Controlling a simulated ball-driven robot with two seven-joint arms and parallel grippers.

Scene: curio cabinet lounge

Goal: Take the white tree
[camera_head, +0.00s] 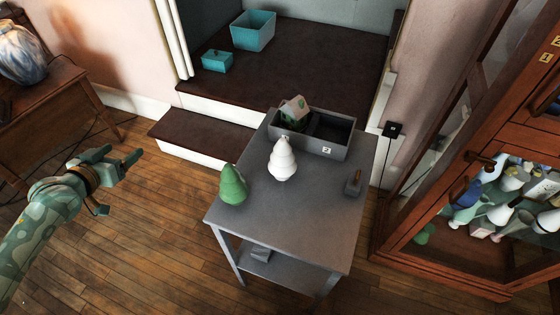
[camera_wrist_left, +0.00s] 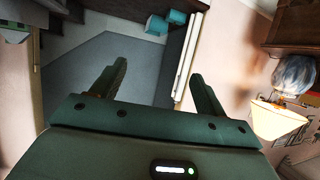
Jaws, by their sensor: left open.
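The white tree (camera_head: 282,160) stands upright on the grey table (camera_head: 300,215), near its middle. A green tree (camera_head: 233,186) stands to its left at the table's left edge. My left gripper (camera_head: 126,163) is open and empty, left of the table and well apart from both trees. In the left wrist view its two fingers (camera_wrist_left: 158,88) are spread with nothing between them. The white tree does not show in that view. My right gripper is in neither view.
A grey divided box (camera_head: 335,150) at the table's back holds a small house (camera_head: 294,108) in its left part. A small grey object (camera_head: 353,183) stands at the table's right. A wooden glass cabinet (camera_head: 440,255) stands on the right. Teal boxes (camera_head: 253,31) sit on the raised step behind.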

